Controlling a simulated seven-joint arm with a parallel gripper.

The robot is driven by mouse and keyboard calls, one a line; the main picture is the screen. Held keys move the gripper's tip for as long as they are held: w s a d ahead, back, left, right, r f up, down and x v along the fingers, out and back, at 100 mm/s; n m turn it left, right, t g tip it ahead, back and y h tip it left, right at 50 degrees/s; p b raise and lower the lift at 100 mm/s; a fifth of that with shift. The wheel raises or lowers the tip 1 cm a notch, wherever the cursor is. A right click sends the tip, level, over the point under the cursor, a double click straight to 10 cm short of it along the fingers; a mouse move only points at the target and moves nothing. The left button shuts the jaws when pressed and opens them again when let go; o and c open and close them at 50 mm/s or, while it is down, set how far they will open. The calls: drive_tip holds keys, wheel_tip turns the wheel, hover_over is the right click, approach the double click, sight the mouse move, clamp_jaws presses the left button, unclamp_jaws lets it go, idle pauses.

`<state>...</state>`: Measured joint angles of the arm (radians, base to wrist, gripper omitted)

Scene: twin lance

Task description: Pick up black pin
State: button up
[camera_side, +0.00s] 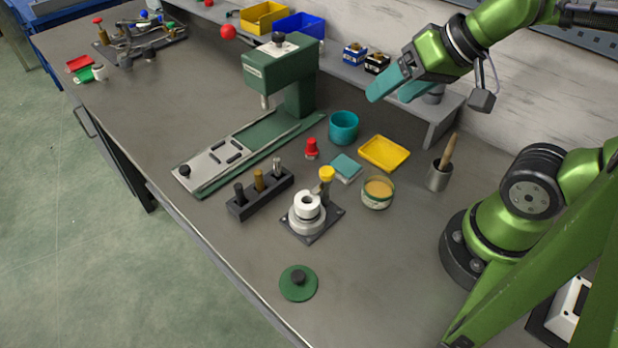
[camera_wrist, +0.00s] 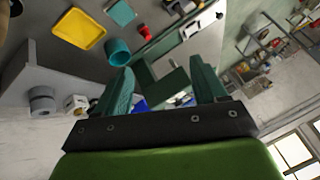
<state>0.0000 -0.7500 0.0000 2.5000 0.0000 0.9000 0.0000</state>
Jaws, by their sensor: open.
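The black pin (camera_side: 239,189) stands upright in the left end of a dark rack (camera_side: 236,210) on the bench. A brass pin (camera_side: 259,180) and a silver pin (camera_side: 277,167) stand beside it in the same rack. My gripper (camera_side: 392,95) is open and empty, high above the back of the bench, up and to the right of the rack and well apart from it. Its teal fingers also show spread in the wrist view (camera_wrist: 160,72). I cannot make out the black pin for certain in the wrist view.
A green press (camera_side: 280,75) stands behind the rack. A red pin (camera_side: 311,148), teal cup (camera_side: 343,127), yellow tray (camera_side: 384,154), round tin (camera_side: 378,194) and grey fixture (camera_side: 306,218) lie to its right. A green disc (camera_side: 298,284) lies in front.

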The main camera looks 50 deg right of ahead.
drive_tip(key=c, duration=0.3)
drive_tip(key=shift+c, duration=0.2)
drive_tip(key=n+g+h, duration=0.2)
drive_tip(key=n+g, duration=0.4)
drive_tip(key=g, duration=0.1)
hover_over(238, 185)
wheel_tip(238, 185, down, 3)
drive_tip(key=f, duration=1.1)
drive_tip(key=shift+s+d+f, duration=0.15)
drive_tip(key=shift+s+f, duration=0.1)
drive_tip(key=shift+f, duration=0.1)
drive_tip(key=shift+w+a+f, duration=0.1)
drive_tip(key=shift+w+f, duration=0.05)
drive_tip(key=shift+f, duration=1.25)
drive_tip(key=shift+w+a+f, duration=0.1)
drive_tip(key=shift+f, duration=1.25)
